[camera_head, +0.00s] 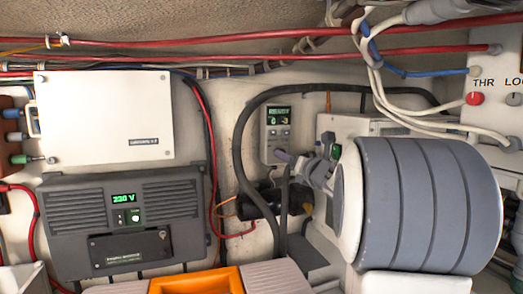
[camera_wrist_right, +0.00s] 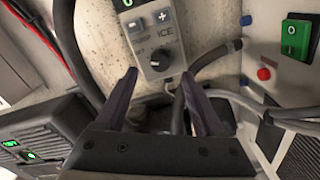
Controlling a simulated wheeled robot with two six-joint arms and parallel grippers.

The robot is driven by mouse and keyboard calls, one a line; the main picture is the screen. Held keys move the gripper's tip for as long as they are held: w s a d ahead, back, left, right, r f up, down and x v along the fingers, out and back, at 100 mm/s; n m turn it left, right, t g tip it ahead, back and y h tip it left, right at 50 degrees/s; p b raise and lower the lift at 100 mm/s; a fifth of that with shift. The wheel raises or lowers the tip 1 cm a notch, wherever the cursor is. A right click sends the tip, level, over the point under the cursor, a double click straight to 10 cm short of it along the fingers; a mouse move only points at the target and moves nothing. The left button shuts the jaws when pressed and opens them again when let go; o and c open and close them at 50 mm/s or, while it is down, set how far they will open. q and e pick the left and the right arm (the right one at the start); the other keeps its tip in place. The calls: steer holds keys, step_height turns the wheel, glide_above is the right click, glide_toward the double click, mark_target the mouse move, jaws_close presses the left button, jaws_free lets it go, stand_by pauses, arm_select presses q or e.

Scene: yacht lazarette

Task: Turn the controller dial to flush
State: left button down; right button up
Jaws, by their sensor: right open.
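The controller (camera_head: 278,128) is a small grey box on the back wall with a lit green display that reads READY. In that view the dial appears between and just beyond the fingertips, with no visible contact. In the head view my right gripper partly covers the controller's lower end. My left gripper is not in view.
A black hose (camera_head: 238,140) loops around the controller. A dark unit reading 230 V (camera_head: 170,205) and a white box (camera_head: 105,115) are at left. A green switch (camera_wrist_right: 295,37) is to the right of the dial. An orange bin (camera_head: 195,281) is at the bottom.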

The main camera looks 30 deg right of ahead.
steer(key=p+x, duration=0.2)
steer(key=x, duration=0.3)
steer(key=shift+w, duration=0.1)
steer(key=shift+d, duration=0.1)
jaws_close()
